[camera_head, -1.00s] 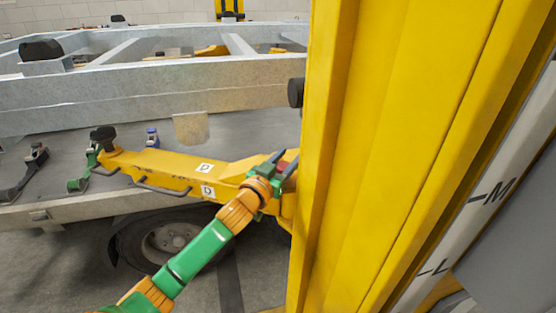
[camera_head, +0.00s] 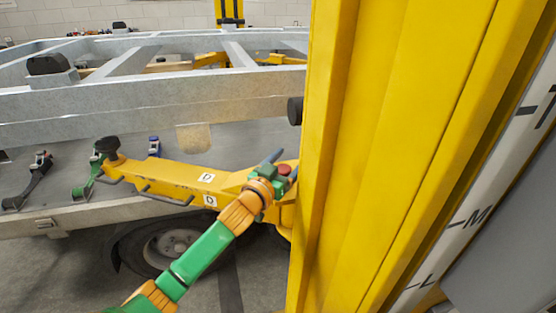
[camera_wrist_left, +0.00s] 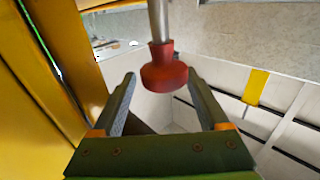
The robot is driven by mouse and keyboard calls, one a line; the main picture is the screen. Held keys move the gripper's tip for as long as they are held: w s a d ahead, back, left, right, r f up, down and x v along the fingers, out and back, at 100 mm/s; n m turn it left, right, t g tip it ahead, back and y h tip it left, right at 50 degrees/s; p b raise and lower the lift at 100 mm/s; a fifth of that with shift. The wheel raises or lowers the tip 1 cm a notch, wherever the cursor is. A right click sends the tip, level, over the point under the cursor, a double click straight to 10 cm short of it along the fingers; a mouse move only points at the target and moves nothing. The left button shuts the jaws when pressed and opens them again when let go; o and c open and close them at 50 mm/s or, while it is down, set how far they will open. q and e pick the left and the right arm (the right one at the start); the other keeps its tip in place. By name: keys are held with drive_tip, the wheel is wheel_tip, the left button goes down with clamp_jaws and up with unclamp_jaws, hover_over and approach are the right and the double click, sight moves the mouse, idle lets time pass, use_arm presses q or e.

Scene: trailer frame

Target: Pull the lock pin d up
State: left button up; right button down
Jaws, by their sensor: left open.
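The lock pin d shows in the left wrist view as a red knob (camera_wrist_left: 163,72) on a grey metal rod. In the head view the red knob (camera_head: 285,169) sits at the right end of the yellow beam (camera_head: 232,183), which carries white "D" labels. My left gripper (camera_head: 282,164) is open at the knob. In the left wrist view the two grey fingers (camera_wrist_left: 157,88) stand on either side of the knob, with gaps on both sides. My right gripper is not in view.
A yellow column (camera_head: 385,150) blocks the right half of the head view, close beside the knob. The grey trailer frame (camera_head: 150,98) runs behind. A black knob (camera_head: 107,145) stands on the beam's left end. A wheel (camera_head: 165,245) is below.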

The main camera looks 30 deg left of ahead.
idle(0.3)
use_arm(q)
drive_tip(key=shift+s, duration=0.35)
drive_tip(key=s, duration=0.7)
drive_tip(key=shift+s+d+b, duration=0.2)
drive_tip(key=shift+d+b, duration=0.05)
drive_tip(key=shift+b, duration=0.2)
drive_tip(key=shift+a+f, duration=0.15)
drive_tip(key=shift+f, duration=0.05)
